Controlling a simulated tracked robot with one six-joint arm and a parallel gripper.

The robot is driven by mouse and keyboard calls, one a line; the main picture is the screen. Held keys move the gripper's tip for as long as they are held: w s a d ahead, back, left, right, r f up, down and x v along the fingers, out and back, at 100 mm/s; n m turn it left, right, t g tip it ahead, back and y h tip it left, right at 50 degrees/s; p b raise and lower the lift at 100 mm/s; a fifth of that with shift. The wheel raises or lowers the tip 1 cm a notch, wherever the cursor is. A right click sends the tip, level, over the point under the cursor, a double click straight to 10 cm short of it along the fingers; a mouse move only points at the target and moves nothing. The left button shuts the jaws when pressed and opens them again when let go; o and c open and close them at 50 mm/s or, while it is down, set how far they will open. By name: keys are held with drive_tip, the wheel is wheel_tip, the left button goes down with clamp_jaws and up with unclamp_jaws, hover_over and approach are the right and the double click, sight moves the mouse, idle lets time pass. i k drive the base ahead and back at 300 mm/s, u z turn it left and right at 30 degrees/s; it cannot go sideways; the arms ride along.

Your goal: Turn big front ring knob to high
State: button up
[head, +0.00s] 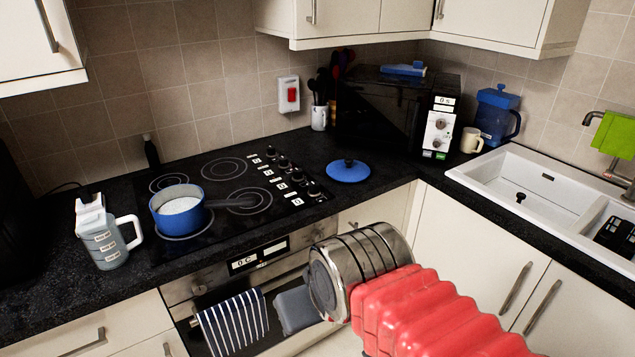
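The black hob (215,205) has a row of dark knobs along its right side, running from the back knob (270,152) to the front knob (314,189). White labels sit beside the knobs; they are too small to read, and so are the knob angles.
A white jug (103,232) stands left of the hob. A blue lid (348,170) lies on the worktop right of the knobs. A microwave (385,112) stands behind it. A striped towel (233,322) hangs on the oven front. The sink (530,185) is at right.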

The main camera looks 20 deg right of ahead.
sight(315, 188)
drive_tip(key=u, duration=0.05)
drive_tip(key=i, duration=1)
drive_tip(key=z, duration=0.05)
